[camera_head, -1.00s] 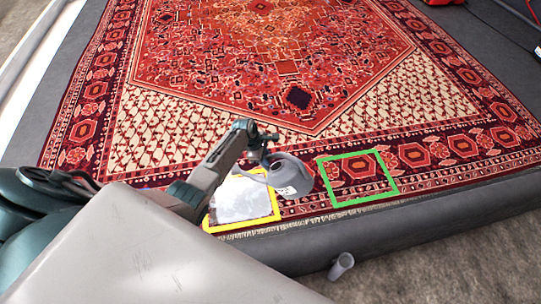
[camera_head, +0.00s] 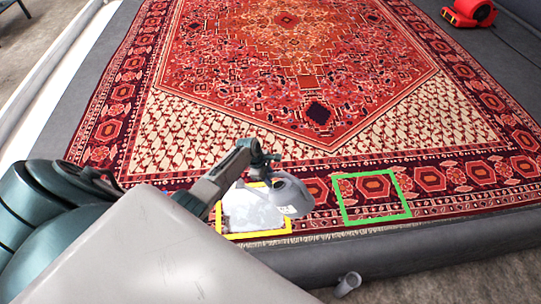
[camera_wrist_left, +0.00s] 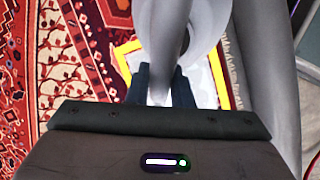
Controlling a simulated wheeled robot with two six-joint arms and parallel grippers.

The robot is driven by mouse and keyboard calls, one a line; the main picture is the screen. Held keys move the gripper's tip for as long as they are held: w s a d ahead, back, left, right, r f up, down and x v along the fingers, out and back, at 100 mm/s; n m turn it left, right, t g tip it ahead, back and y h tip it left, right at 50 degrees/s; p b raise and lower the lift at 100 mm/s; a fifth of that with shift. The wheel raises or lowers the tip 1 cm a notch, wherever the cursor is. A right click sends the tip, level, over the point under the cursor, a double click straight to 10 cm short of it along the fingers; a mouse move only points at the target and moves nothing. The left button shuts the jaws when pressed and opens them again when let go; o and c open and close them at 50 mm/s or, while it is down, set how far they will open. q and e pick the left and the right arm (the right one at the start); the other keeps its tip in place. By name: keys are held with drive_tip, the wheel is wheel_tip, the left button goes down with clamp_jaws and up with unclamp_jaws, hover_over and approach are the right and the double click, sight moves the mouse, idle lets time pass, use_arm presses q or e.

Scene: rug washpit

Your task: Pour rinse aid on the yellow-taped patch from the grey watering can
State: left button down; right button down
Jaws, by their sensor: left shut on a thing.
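The grey watering can (camera_head: 292,196) is held over the right part of the yellow-taped patch (camera_head: 254,235). Its spout side points left over the patch and the can looks tilted. Inside the yellow tape the rug is covered by a pale, whitish layer. My left gripper (camera_head: 268,165) is shut on the can's handle. In the left wrist view the grey handle (camera_wrist_left: 168,45) runs between the fingers (camera_wrist_left: 160,88), with yellow tape (camera_wrist_left: 218,78) behind it. Any falling liquid is too small to tell. My right gripper is not in view.
A green-taped square (camera_head: 371,217) lies on the red rug (camera_head: 290,60), right of the can. A small grey cylinder (camera_head: 348,284) is on the floor before the grey pit edge (camera_head: 420,252). A red machine (camera_head: 468,13) stands at the back right.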

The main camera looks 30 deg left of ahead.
use_arm(q)
drive_tip(key=shift+s+d+r+p, duration=0.15)
drive_tip(key=shift+s+d+p, duration=0.6)
drive_tip(key=shift+p, duration=0.2)
drive_tip(key=shift+s+d+r+p, duration=0.1)
drive_tip(key=shift+s+d+p, duration=0.55)
drive_tip(key=shift+s+p, duration=0.2)
drive_tip(key=s+d+p, duration=0.9)
drive_tip(key=s, duration=0.2)
drive_tip(key=shift+d+f+p, duration=0.15)
drive_tip(key=shift+d+p, duration=0.05)
drive_tip(key=shift+p, duration=0.1)
drive_tip(key=shift+s, duration=0.1)
